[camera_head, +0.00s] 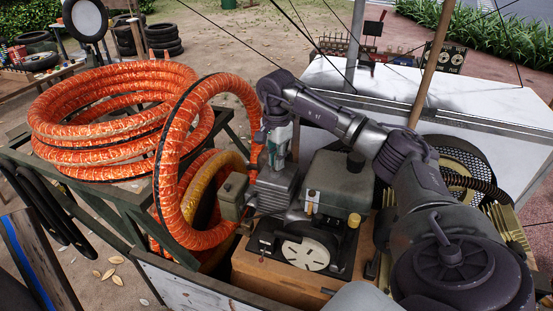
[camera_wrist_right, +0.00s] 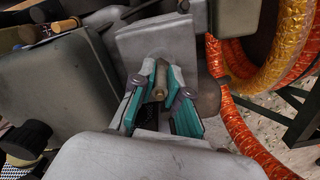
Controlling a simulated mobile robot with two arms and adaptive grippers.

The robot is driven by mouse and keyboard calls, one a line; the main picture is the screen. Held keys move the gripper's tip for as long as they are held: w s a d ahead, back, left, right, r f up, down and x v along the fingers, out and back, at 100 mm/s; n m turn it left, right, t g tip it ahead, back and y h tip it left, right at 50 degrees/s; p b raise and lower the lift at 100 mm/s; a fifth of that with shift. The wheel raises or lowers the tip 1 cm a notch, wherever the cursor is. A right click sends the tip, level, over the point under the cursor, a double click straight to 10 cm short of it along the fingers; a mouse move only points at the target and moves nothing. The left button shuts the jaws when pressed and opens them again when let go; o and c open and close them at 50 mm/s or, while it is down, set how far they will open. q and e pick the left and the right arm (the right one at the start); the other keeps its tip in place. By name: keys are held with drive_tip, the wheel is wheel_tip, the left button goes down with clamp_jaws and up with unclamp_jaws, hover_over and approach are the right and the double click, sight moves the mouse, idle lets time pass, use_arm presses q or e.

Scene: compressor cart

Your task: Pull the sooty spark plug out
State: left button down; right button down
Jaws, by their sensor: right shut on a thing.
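My right gripper (camera_head: 278,150) points down at the top of the finned grey cylinder (camera_head: 274,188) of the small engine. In the right wrist view its teal-padded fingers (camera_wrist_right: 159,88) are closed around a short brass-coloured piece, the spark plug (camera_wrist_right: 159,94). The plug's lower end and any soot are hard to make out. Whether it still sits in the cylinder or is clear of it cannot be told. My left gripper is not in view.
The engine's grey tank (camera_head: 338,181) stands right of the cylinder, above a wooden base (camera_head: 270,276). A large orange hose coil (camera_head: 110,125) lies on a stand at left, with one loop (camera_head: 170,165) close to the gripper. A white panel (camera_head: 440,97) is behind.

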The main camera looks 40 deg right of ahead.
drive_tip(key=shift+r, duration=0.15)
drive_tip(key=shift+w+d+r+p, duration=0.15)
drive_tip(key=shift+w+r+p, duration=0.05)
drive_tip(key=shift+r+p, duration=0.45)
drive_tip(key=shift+s+a+r+p, duration=0.15)
drive_tip(key=shift+r+p, duration=0.1)
drive_tip(key=shift+r, duration=0.15)
drive_tip(key=shift+s+a+r+p, duration=0.1)
drive_tip(key=shift+r+p, duration=0.1)
drive_tip(key=shift+r, duration=0.2)
drive_tip(key=shift+w+d+r+p, duration=0.15)
drive_tip(key=shift+r+p, duration=0.5)
drive_tip(key=shift+r, duration=0.35)
